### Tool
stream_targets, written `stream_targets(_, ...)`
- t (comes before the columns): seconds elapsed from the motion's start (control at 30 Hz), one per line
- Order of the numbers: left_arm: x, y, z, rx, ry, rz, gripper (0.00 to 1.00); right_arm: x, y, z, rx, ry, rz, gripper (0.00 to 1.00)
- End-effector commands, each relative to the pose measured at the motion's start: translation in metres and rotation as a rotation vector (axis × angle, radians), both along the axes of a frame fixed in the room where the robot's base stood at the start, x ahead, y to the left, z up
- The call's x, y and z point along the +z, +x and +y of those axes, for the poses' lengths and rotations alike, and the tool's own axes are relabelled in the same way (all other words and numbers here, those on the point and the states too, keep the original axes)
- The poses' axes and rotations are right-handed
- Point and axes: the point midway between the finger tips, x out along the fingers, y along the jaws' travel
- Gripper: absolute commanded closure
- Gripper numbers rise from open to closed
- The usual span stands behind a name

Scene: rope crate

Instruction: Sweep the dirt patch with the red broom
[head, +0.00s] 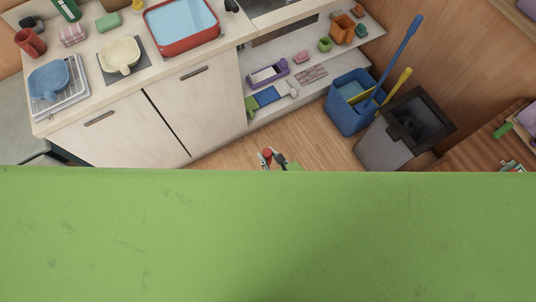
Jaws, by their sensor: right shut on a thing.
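My right gripper (272,160) shows small at the middle of the head view, above the floor in front of the white cabinet. It is shut on a red thing (267,152), of which only a small rounded end shows. This fits the end of the red broom's handle, but the rest is hidden. A large green surface across the lower half of the view covers what lies below it. No dirt patch shows. My left gripper is not in view.
White cabinets (165,115) with a counter stand at the left. A low shelf (330,50) holds small items. A blue bucket (345,117) with blue and yellow handles stands beside a dark-rimmed grey bin (380,148) at the right. Wooden floor (310,135) between them is clear.

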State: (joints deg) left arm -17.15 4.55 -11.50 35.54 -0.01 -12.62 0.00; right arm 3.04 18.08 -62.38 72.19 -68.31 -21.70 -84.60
Motion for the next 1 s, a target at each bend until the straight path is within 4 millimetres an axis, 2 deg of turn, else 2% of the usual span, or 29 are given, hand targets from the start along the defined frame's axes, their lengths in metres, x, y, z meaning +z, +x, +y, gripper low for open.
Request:
stream_targets(0.17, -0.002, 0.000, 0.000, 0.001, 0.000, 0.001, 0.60, 0.000, -0.001, 0.000, 0.007, -0.009, -0.002, 1.00)
stream_targets(0.77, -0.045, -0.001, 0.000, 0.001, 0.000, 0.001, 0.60, -0.046, -0.001, 0.000, 0.007, -0.009, -0.002, 1.00)
stream_targets(1.0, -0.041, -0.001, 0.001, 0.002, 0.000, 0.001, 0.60, -0.042, -0.001, 0.000, 0.005, -0.008, -0.003, 1.00)
